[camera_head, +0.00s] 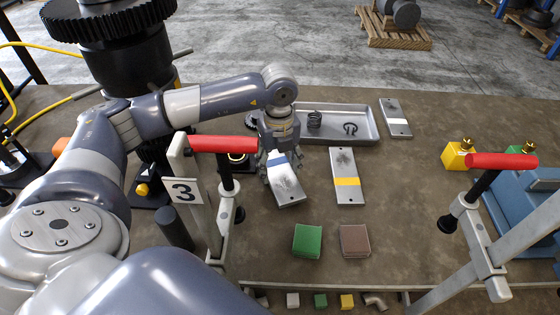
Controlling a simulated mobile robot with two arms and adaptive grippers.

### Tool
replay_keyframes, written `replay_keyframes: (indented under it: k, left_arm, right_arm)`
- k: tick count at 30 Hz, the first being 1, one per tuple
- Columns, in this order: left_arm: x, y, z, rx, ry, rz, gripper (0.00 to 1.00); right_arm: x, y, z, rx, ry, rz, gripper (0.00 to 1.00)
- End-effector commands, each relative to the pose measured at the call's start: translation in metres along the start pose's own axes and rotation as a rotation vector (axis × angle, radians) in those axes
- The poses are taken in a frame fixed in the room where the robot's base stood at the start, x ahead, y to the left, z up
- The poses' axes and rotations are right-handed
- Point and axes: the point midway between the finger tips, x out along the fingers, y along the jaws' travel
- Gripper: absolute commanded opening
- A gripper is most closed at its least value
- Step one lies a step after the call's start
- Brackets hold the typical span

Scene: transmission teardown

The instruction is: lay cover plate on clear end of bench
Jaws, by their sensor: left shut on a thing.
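My left gripper (279,163) points down left of the middle of the bench. It is shut on a grey metal cover plate (288,191) with a hole at its near end and a dark smudge. The far part of this plate is hidden by the fingers, where a bit of blue shows. I cannot tell whether the plate touches the bench (420,200). A similar plate with a yellow band (346,182) lies just to the right. A third plate with a pale band (395,118) lies farther back. My right gripper is not in view.
A grey tray (368,134) holds a spring and a dark ring-like part behind the plates. Green (307,241) and brown (355,241) blocks lie in front. Red-handled stands (222,145) flank the area. The bench between the yellow-banded plate and the right stand is bare.

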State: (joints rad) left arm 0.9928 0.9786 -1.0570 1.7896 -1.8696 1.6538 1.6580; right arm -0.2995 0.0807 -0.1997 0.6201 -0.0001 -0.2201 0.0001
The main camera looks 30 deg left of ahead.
Motion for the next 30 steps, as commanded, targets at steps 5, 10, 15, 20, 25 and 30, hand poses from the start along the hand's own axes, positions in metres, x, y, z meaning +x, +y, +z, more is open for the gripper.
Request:
replay_keyframes:
  k: [5, 10, 15, 20, 25, 30]
  left_arm:
    - [-0.001, 0.014, -0.032, 0.004, -0.004, -0.004, 0.06]
    - [-0.004, 0.025, -0.061, 0.005, -0.002, -0.004, 0.06]
    - [-0.007, 0.035, -0.084, 0.003, -0.001, -0.003, 0.06]
    - [-0.009, 0.041, -0.096, 0.000, -0.002, -0.004, 0.06]
    - [-0.011, 0.043, -0.101, -0.001, -0.001, -0.003, 0.06]
    - [-0.011, 0.043, -0.102, 0.028, -0.001, -0.002, 0.06]
  right_arm:
    - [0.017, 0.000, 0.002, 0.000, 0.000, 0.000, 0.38]
    - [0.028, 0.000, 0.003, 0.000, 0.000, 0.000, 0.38]
    - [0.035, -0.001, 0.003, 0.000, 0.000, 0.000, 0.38]
    - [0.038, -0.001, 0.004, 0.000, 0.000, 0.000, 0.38]
    - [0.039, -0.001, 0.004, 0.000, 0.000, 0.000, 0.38]
    - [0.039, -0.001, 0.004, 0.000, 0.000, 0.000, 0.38]
